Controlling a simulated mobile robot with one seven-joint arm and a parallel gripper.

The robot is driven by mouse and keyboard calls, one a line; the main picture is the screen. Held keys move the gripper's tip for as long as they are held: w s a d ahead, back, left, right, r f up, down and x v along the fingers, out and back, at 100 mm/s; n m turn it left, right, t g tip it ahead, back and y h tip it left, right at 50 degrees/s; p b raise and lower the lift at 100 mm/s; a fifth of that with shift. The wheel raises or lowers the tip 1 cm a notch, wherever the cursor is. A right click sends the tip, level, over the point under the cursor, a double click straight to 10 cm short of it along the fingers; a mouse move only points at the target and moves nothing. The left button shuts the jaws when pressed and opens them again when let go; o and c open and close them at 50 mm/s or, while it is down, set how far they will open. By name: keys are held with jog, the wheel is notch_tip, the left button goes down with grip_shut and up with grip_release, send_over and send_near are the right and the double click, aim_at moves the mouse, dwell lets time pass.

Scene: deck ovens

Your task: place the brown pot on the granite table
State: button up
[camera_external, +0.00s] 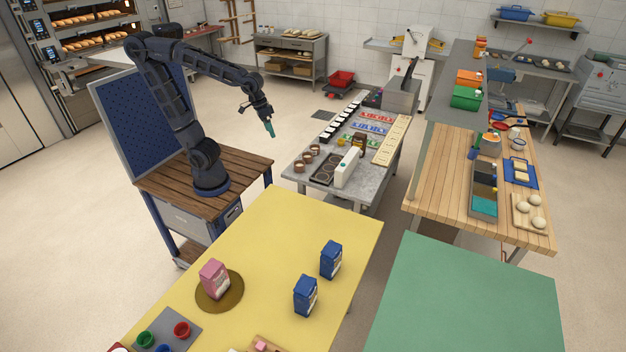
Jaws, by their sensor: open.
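The grey granite table (368,178) stands at the centre, crowded with small items. Three small brown pots with pale tops stand at its left front corner; the nearest brown pot (299,166) is close to the edge. I cannot tell which one the task means. A brown jar-like thing (358,141) stands further in, partly hidden by a white block-like object. My gripper (270,130) hangs in the air left of the granite table, apart from the pots, with teal fingers pointing down. It is open, and I see nothing held in it.
A white upright object (347,168) and a dark tray (325,170) stand by the pots. My arm rises from a wooden-topped cart. A yellow table (270,245) with cartons is in front, a wooden bench (430,190) at right. Open floor lies behind my gripper.

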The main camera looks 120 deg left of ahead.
jog(key=s+d+m+t, duration=0.1)
jog(key=s+d+m, duration=0.8)
jog(key=s+d, duration=0.1)
jog(key=shift+s+m, duration=0.3)
jog(key=shift+s, duration=0.05)
jog(key=shift+d, duration=0.1)
dwell(0.6)
